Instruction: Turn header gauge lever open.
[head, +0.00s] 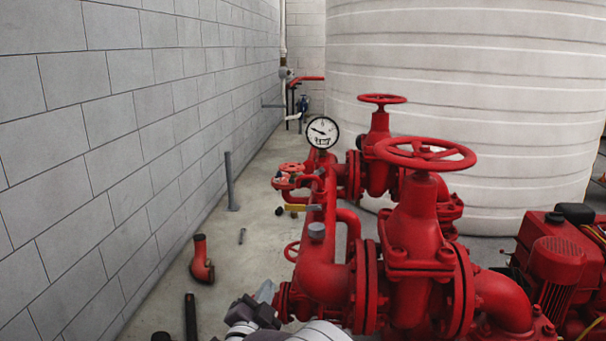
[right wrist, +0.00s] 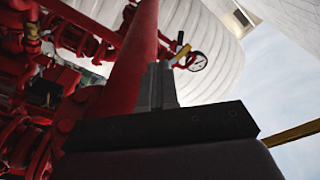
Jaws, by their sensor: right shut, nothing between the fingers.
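The header gauge (head: 322,132) has a white round dial and stands on top of the red header pipe (head: 318,262). A small yellow lever (head: 303,208) lies roughly level across the header, below the gauge. In the right wrist view the gauge (right wrist: 197,62) and the yellow lever (right wrist: 181,50) show beyond the fingertips. My right gripper (head: 267,291) is low at the near end of the header, left of the pipe and well short of the lever. Its fingers (right wrist: 158,85) are shut and empty. My left gripper is not in view.
Red handwheel valves (head: 425,155) stand right of the header, with a red pump motor (head: 560,265) farther right. A grey block wall (head: 110,130) runs along the left. A loose red elbow (head: 201,260) and a grey post (head: 231,182) stand on the floor between.

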